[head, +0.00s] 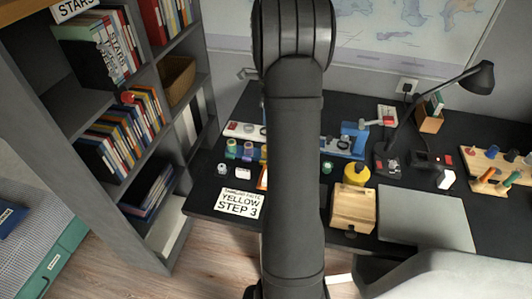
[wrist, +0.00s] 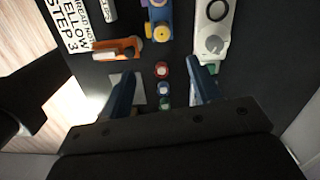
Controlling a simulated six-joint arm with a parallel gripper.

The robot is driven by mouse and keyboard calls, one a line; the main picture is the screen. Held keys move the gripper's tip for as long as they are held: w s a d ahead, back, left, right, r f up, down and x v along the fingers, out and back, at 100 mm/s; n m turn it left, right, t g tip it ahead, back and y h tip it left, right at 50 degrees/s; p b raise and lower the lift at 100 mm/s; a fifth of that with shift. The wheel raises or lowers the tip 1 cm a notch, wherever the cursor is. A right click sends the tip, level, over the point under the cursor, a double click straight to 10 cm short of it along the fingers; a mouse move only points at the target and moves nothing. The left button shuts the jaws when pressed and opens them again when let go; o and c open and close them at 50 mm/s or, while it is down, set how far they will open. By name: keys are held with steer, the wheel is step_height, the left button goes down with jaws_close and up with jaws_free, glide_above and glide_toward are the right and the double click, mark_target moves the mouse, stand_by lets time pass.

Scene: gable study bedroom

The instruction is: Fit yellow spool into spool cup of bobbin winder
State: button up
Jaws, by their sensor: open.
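My gripper (wrist: 162,88) is open and empty above the desk; its two blue fingers stand either side of a row of red (wrist: 162,70), blue (wrist: 164,87) and green (wrist: 165,103) round pieces. A yellow round piece (wrist: 160,33), which looks like the yellow spool, sits at the end of a blue item (wrist: 154,12), ahead of the fingers in the wrist view. In the head view a blue machine (head: 352,138), probably the bobbin winder, stands right of my arm. Its spool cup cannot be made out. My arm hides the gripper in the head view.
An orange item (wrist: 117,48) and the yellow step 3 note (head: 239,203) lie left. A white device (wrist: 213,30) lies beside the blue item. Right of my arm are a yellow round object (head: 356,176), a wooden box (head: 353,208) and a lamp (head: 480,76). A bookshelf (head: 110,120) stands left.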

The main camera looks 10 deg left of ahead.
steer(key=shift+h, duration=0.4)
step_height(320, 180, down, 18)
steer(key=shift+w+a, duration=0.1)
steer(key=c, duration=1.1)
steer(key=shift+r, duration=0.1)
